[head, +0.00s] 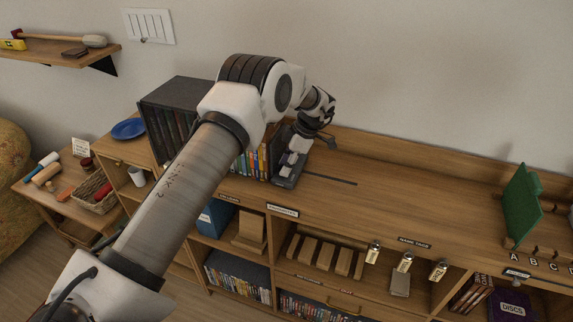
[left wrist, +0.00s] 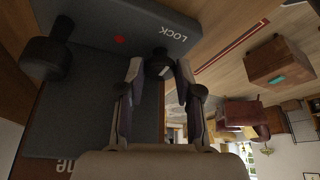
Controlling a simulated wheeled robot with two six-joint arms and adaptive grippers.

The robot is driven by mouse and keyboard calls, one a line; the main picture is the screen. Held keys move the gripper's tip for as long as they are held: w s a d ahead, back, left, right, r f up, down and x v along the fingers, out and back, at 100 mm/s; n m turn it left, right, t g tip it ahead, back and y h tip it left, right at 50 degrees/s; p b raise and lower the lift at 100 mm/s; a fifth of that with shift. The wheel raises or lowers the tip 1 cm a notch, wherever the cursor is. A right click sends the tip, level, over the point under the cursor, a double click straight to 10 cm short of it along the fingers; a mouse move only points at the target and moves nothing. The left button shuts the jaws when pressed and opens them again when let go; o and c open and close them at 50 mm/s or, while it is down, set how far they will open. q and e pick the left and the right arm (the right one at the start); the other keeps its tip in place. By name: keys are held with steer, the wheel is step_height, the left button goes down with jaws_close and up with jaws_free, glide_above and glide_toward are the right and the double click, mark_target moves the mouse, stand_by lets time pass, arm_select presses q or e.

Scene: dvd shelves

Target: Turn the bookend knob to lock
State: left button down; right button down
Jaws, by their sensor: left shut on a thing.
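The dark grey bookend (head: 287,179) stands on the shelf top at the right end of a row of discs. In the left wrist view the bookend (left wrist: 90,97) fills the left half, with the word LOCK and a red dot on its base. A small black knob (left wrist: 159,56) on it sits between the fingertips of my left gripper (left wrist: 160,69). The left gripper is shut on this knob; the fingers hide part of it. A larger black knob-like part (left wrist: 46,58) shows at the upper left. The head view shows my left gripper (head: 296,146) over the bookend. My right gripper is out of view.
A row of discs (head: 256,163) and a dark box (head: 178,108) stand left of the bookend. A dark slot (head: 330,179) runs right along the shelf top, which is mostly clear there. A green panel (head: 521,205) stands at the far right.

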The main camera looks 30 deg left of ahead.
arm_select(q)
steer(key=c, duration=0.8)
jaws_free()
steer(key=shift+a+f, duration=0.1)
steer(key=shift+o, duration=0.2)
steer(key=v, duration=1.2)
steer(key=shift+s, duration=0.15)
